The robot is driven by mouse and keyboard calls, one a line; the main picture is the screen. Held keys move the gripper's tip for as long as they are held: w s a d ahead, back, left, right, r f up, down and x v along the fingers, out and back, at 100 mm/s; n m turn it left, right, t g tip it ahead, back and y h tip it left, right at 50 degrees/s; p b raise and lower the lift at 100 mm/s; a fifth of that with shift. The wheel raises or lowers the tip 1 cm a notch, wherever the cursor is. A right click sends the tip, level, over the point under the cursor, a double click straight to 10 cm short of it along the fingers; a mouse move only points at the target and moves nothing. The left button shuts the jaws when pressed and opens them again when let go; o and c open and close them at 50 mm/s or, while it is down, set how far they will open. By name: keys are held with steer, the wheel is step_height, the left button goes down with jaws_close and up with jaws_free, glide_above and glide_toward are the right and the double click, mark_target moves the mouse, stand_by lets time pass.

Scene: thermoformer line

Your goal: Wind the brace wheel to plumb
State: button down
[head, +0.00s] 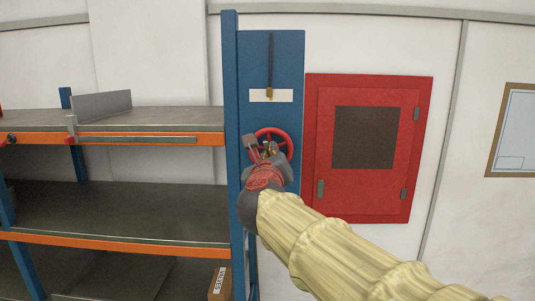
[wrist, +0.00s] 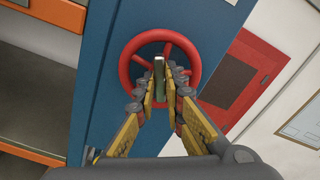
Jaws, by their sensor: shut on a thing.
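The red brace wheel (head: 287,139) is mounted on a blue panel (head: 284,66) and also shows in the wrist view (wrist: 126,66). My gripper (wrist: 165,75) is in front of the wheel, its fingers closed around a small upright piece, seemingly the wheel's handle (wrist: 159,67). In the head view my gripper (head: 268,152) and wrist hide the lower left of the wheel. Above it, a dark plumb line with a brass bob (head: 269,92) hangs over a white plate (head: 286,96). The bob hangs near the plate's middle; fine marks are too small to read.
An orange and blue shelf rack (head: 120,139) stands to the left, its blue post close to the panel. A red cabinet (head: 323,150) is on the wall to the right. A box (head: 219,284) sits low on the rack. A framed board (head: 512,130) hangs far right.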

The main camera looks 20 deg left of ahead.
steer(key=shift+f+b, duration=0.25)
steer(key=shift+b, duration=0.05)
steer(key=m+b, duration=0.2)
steer(key=shift+m, duration=0.4)
steer(key=shift+r, duration=0.1)
steer(key=shift+m+b, duration=0.6)
steer(key=shift+b, duration=0.2)
steer(key=c, duration=1.8)
jaws_free()
steer(key=shift+r, duration=0.1)
